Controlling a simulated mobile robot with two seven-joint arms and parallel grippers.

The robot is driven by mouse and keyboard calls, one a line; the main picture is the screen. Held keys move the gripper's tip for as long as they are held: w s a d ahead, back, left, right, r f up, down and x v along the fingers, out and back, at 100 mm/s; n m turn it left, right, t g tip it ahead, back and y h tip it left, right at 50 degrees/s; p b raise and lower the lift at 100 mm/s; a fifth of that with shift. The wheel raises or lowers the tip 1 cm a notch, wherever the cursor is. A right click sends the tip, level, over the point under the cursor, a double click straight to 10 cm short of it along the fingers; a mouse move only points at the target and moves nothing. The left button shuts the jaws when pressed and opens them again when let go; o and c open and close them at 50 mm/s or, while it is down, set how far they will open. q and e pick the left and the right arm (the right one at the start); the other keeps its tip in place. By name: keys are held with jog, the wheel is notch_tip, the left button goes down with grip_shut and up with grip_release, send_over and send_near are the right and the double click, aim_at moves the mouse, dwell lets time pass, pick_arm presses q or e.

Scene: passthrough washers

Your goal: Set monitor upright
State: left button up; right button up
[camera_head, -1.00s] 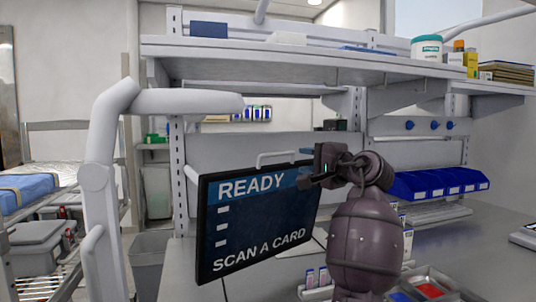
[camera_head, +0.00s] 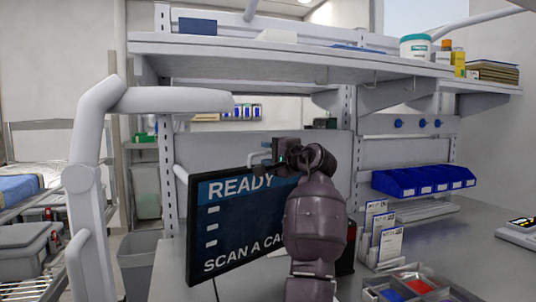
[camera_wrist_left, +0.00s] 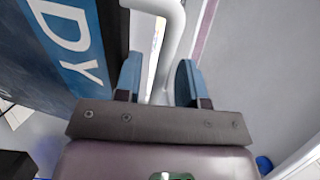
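The monitor (camera_head: 235,222) is a dark screen reading "READY" and "SCAN A CARD". It leans, its text lines climbing to the right, and my left arm hides its right part. A pale handle (camera_head: 256,160) stands on its top edge. My left gripper (camera_head: 277,152) is at that handle. In the left wrist view its two blue fingers (camera_wrist_left: 158,82) are apart, with the white handle bar (camera_wrist_left: 163,65) between them; a gap shows beside the bar. The monitor's blue banner (camera_wrist_left: 75,40) lies left of the fingers there. My right gripper is not in view.
A shelf (camera_head: 290,58) runs above the monitor. A thick white arm (camera_head: 170,101) stands at left. Blue bins (camera_head: 425,182), card holders (camera_head: 385,235) and a tray with red and blue contents (camera_head: 405,287) are on the right.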

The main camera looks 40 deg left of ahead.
pick_arm(q)
jog(key=shift+a, duration=0.3)
jog(key=shift+c, duration=0.3)
grip_shut()
